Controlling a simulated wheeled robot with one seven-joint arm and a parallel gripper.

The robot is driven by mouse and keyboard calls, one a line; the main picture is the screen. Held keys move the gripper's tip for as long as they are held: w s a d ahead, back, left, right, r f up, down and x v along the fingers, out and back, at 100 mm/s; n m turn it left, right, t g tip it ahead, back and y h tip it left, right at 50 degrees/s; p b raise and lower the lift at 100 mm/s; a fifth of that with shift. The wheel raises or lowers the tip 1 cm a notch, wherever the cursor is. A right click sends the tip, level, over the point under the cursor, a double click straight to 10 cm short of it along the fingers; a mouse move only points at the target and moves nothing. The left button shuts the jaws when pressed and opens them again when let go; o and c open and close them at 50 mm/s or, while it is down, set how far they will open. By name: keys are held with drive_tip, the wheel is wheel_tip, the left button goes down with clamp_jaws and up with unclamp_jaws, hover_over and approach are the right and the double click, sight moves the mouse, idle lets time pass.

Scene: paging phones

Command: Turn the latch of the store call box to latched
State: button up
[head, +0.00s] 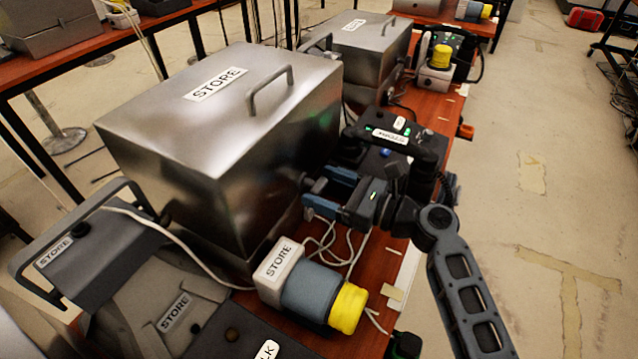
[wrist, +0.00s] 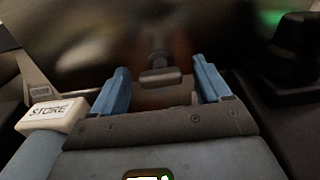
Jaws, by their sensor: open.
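The store call box (head: 190,130) is a large brushed-metal box with a STORE label and a lid handle, at left centre in the head view. My gripper (head: 320,190) is at its right-hand face, with blue fingers pointing toward it. In the wrist view, the latch (wrist: 160,77) is a small dark bar on a stem against the box's blurred metal face. It lies between the two open fingers of my gripper (wrist: 161,88); I cannot tell whether they touch it.
A STORE-labelled plug with yellow end (head: 345,308) and loose white cables lie below my gripper. A dark phone unit (head: 385,150) stands close behind it. Another metal box (head: 360,45) is further back. A STORE-labelled grey device (head: 165,315) is at front left.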

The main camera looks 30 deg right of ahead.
drive_tip(key=shift+w+a, duration=0.45)
drive_tip(key=shift+w, duration=0.1)
drive_tip(key=c, duration=1)
drive_tip(key=shift+o, duration=0.2)
